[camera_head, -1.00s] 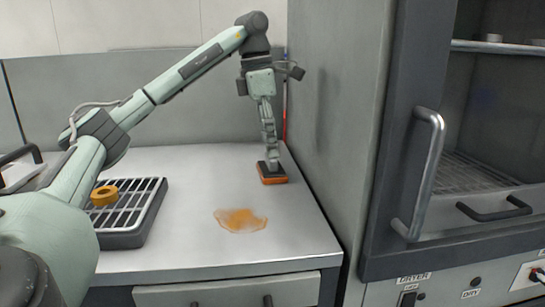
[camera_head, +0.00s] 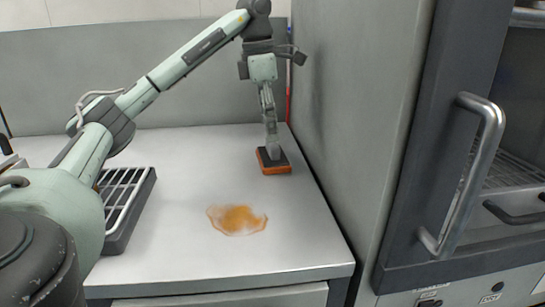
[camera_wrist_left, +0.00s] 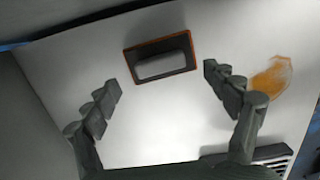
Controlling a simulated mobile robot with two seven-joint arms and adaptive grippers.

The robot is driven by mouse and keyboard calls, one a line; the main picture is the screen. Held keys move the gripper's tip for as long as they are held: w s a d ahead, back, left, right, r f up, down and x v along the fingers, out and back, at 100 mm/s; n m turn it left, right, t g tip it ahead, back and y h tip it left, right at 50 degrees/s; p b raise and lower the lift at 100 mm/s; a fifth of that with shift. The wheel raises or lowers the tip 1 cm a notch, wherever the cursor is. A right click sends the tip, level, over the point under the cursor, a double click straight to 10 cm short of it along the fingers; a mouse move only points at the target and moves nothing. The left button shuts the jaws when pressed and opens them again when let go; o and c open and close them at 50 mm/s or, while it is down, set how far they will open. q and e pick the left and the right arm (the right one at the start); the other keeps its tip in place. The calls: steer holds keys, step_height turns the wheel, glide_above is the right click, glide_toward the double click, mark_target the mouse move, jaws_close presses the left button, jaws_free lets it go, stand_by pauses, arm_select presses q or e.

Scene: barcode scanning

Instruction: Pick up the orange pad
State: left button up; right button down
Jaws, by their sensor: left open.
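The orange pad (camera_head: 277,169) lies flat on the grey worktop near its right side. It has an orange rim, a dark top and a grey handle, which shows in the left wrist view (camera_wrist_left: 162,65). My left gripper (camera_head: 272,146) points down over the pad. In the left wrist view its fingers (camera_wrist_left: 161,80) are spread wide with nothing between them, and the pad lies just beyond the fingertips. The exact height gap cannot be told. My right gripper is not in view.
An orange-brown stain (camera_head: 237,219) is on the worktop (camera_head: 200,258) in front of the pad. A slotted tray (camera_head: 122,205) stands at left, partly behind my arm. A tall grey cabinet wall (camera_head: 340,110) rises close to the pad's right, beside a dryer with a handle (camera_head: 465,180).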

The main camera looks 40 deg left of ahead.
mark_target(273, 152)
arm_select(q)
steer(key=f, duration=0.4)
steer(key=shift+w+d+f, duration=0.25)
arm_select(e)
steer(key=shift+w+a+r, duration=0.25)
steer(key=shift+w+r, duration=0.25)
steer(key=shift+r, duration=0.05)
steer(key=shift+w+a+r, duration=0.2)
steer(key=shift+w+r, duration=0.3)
arm_select(q)
steer(key=shift+c, duration=0.2)
steer(key=c, duration=1.2)
